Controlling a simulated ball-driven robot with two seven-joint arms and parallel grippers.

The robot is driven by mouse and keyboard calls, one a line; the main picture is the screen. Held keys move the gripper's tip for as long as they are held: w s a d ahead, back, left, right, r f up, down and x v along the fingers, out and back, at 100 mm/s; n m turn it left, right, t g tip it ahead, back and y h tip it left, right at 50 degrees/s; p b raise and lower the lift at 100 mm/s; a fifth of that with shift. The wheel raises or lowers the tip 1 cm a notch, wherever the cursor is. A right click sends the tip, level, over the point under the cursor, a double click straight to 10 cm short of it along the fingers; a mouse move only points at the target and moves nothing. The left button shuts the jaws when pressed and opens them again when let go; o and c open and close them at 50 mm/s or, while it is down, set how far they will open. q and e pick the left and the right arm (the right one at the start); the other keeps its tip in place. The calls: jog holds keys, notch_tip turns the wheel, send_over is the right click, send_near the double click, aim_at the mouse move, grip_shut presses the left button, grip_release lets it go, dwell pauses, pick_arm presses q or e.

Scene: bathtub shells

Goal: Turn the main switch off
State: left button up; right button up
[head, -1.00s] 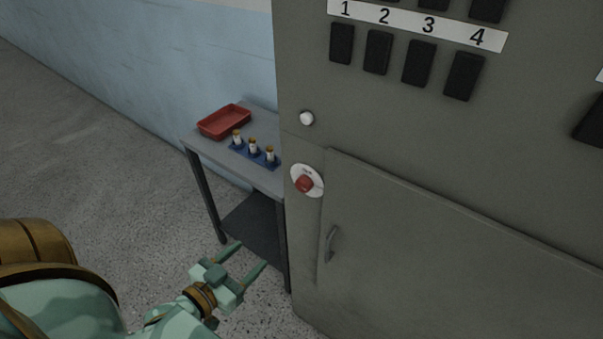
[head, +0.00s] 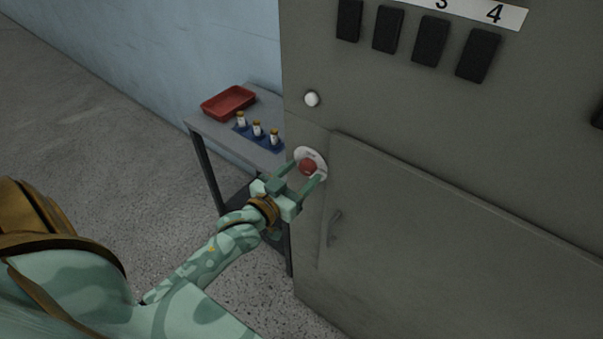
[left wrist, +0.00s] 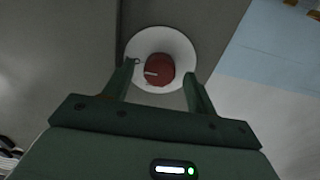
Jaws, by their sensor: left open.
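The main switch is a red rotary knob (head: 308,167) on a round white plate (head: 322,158) on the front of the grey cabinet. In the left wrist view the red knob (left wrist: 159,69) has a pale pointer mark towards the left, and its white plate (left wrist: 182,47) shows around it. My left gripper (head: 306,174) is open in front of the knob, with one finger to either side of it in the picture. In the left wrist view the fingertips (left wrist: 159,72) are apart, with the knob between them; I cannot tell whether they touch it. My right gripper is not in view.
The cabinet (head: 430,130) has several black switches (head: 430,41), a white round button (head: 311,99) and a door with a handle (head: 334,228). A grey table (head: 206,127) beside it bears a red tray (head: 229,102) and several small bottles (head: 257,130).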

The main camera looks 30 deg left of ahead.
pick_arm(q)
jog(key=shift+w, duration=0.5)
jog(key=c, duration=1)
